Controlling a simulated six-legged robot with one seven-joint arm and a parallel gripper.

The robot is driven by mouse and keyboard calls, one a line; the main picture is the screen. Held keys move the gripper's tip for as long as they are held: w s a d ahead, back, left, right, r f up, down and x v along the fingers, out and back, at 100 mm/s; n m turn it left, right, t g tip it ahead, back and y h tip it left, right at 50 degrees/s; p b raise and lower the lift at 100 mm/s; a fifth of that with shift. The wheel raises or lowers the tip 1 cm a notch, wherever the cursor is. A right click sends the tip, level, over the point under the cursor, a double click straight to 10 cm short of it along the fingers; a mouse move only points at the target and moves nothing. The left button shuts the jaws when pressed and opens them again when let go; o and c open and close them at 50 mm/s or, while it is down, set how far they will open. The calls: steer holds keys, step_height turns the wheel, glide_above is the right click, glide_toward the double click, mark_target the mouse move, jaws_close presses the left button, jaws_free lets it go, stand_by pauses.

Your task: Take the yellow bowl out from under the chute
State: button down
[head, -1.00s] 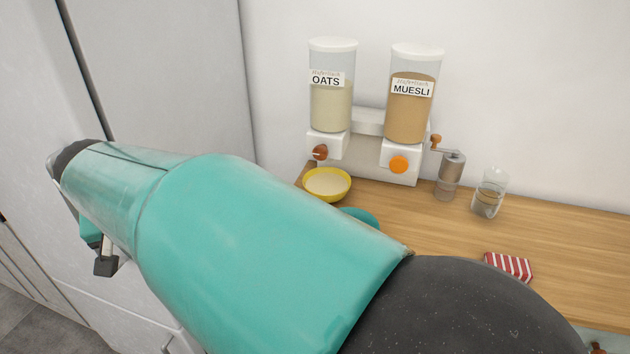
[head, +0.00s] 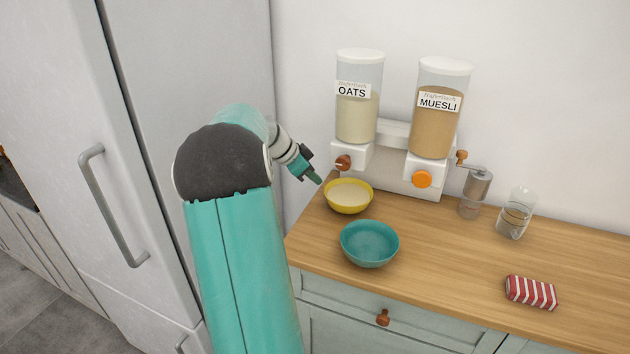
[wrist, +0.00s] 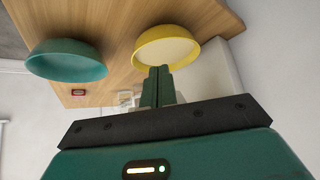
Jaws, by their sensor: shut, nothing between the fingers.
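The yellow bowl (head: 348,196) stands on the wooden counter below the oats dispenser (head: 358,98), under its brown-knobbed chute. Pale contents show inside it. In the wrist view the yellow bowl (wrist: 167,46) lies just beyond the fingertips. My gripper (head: 316,179) is at the left rim of the bowl, its fingers together and empty. In the wrist view the closed fingers (wrist: 159,72) overlap the bowl's near edge; I cannot tell whether they touch it.
A teal bowl (head: 369,244) stands in front of the yellow one. The muesli dispenser (head: 437,108), a grinder (head: 474,192), a glass jar (head: 514,213) and a red-striped packet (head: 531,292) are to the right. A tall fridge (head: 150,150) is at the left.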

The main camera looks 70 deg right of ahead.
mark_target(329, 191)
steer(key=x, duration=0.8)
steer(key=shift+f, duration=0.15)
steer(key=shift+w, duration=0.1)
steer(key=shift+w+a, duration=0.95)
steer(key=shift+w, duration=0.2)
steer(key=shift+w+a, duration=0.95)
steer(key=shift+w, duration=0.2)
